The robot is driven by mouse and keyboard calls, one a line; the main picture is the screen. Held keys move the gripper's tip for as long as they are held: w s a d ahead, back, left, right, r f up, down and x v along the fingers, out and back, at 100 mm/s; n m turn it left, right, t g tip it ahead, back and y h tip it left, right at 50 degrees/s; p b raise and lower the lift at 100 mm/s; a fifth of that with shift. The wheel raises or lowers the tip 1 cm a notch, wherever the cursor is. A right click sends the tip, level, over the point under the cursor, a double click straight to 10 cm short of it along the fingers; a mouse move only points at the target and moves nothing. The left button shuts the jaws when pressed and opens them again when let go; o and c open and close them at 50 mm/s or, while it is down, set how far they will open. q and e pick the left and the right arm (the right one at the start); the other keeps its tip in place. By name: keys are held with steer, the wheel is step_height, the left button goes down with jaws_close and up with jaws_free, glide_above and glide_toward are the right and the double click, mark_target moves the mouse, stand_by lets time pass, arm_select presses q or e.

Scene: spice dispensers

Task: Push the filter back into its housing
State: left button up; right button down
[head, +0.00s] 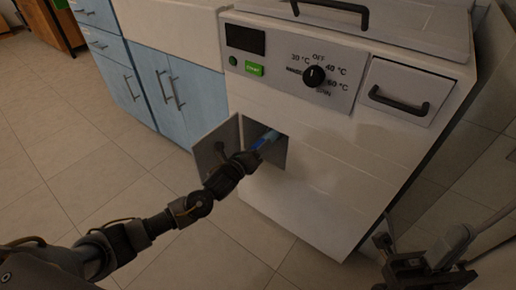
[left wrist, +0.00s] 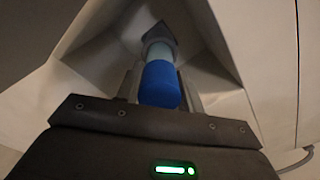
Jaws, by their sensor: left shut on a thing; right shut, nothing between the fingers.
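The filter (head: 267,139) has a blue knob end and a pale blue body. It points into the square housing opening (head: 279,158) low on the front of the white washing machine. In the left wrist view the filter's blue end (left wrist: 160,86) faces me, and its pale body runs back into the recess (left wrist: 215,88). My left gripper (head: 252,156) is at the opening, shut on the filter's blue end. Its fingertips are mostly hidden. How deep the filter sits cannot be told. My right gripper (head: 425,268) is shut and empty, low at the right, away from the filter.
The housing's small door (head: 212,148) stands open to the left of the opening. The machine's control panel with a dial (head: 314,76) and a drawer handle (head: 398,103) are above. Blue cabinets (head: 160,80) stand to the left. The tiled floor in front is clear.

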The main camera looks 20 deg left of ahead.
mark_target(273, 134)
arm_select(q)
steer(key=shift+b+x, duration=0.95)
steer(key=shift+x, duration=1.8)
steer(key=shift+p+v, duration=1.1)
steer(key=shift+v, duration=0.2)
steer(key=shift+p+v, duration=1.55)
steer(key=shift+v, duration=0.75)
steer(key=shift+b+x, duration=1.45)
steer(key=shift+x, duration=2.15)
steer(key=o, duration=1.1)
